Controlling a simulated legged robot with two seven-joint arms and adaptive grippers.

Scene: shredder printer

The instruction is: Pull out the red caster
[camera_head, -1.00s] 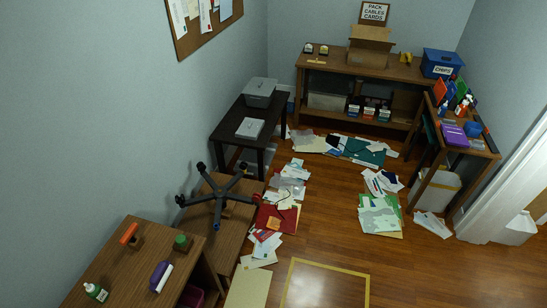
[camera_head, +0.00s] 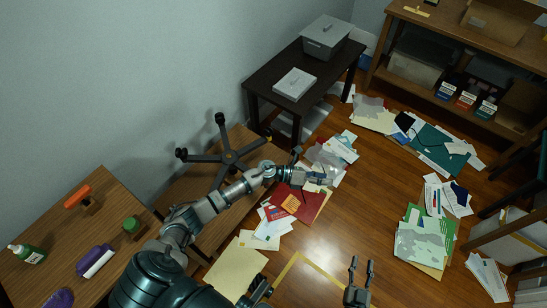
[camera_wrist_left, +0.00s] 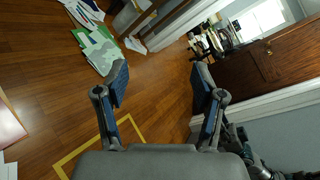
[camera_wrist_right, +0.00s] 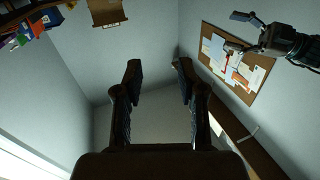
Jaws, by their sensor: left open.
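A dark star-shaped chair base (camera_head: 229,157) lies on the low wooden surface beside the wall, its legs spread outward. Dark casters show at some leg tips, such as the caster at the top (camera_head: 220,118) and the one at the left (camera_head: 182,153). I cannot pick out a red caster; my left arm covers the lower legs. My left gripper (camera_head: 318,172) is to the right of the base, over the papers, open and empty; its fingers are spread in the left wrist view (camera_wrist_left: 160,82). My right gripper (camera_head: 362,261) is lower right, away from the base, open and empty.
A wooden table (camera_head: 40,220) at left holds a green bottle (camera_head: 28,254), an orange-handled tool (camera_head: 78,196) and purple items. A dark table (camera_head: 265,82) with grey boxes stands behind. Papers and folders (camera_head: 425,240) litter the floor. Bare floor lies between paper piles.

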